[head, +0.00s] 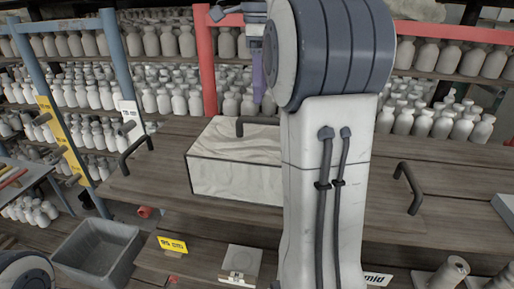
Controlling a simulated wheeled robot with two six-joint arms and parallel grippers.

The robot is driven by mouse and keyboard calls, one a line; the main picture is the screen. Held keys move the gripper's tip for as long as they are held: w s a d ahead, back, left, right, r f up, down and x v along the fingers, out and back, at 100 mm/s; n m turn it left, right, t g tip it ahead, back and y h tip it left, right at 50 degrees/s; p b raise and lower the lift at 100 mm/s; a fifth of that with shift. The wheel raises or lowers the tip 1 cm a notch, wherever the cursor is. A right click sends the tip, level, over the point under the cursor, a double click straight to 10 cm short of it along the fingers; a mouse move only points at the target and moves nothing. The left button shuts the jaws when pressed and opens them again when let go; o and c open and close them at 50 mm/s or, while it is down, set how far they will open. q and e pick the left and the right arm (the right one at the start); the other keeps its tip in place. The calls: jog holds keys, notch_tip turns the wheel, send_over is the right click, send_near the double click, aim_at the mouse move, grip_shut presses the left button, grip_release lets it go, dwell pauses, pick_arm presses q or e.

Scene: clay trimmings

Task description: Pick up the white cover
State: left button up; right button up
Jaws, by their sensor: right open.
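The white cover (235,152) looks like a pale, box-shaped piece with a wavy top and a dark handle on top. It sits on the brown wooden table; its right side is hidden behind my right arm. My right gripper (257,72) shows only in part at the top, beside the large arm joint and above and behind the cover. It is open and apart from the cover; a narrow purple part shows there. My left gripper is not in view.
Dark handles stand on the table left (136,154) and right (409,188) of the cover. A grey bin (98,252) is at lower left. Shelves of pale bottles (80,92) fill the back, with a blue post (118,70) and a red post (205,60).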

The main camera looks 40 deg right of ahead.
aim_at(263, 121)
jog(key=f, duration=0.3)
jog(key=shift+d, duration=0.3)
jog(key=shift+s+a+f+p, duration=0.1)
jog(key=shift+s+f+p, duration=0.15)
jog(key=shift+f, duration=1.05)
jog(key=shift+s+a+f+p, duration=0.1)
jog(key=shift+s+f, duration=0.15)
jog(key=shift+f, duration=1.05)
jog(key=shift+c, duration=0.3)
grip_shut()
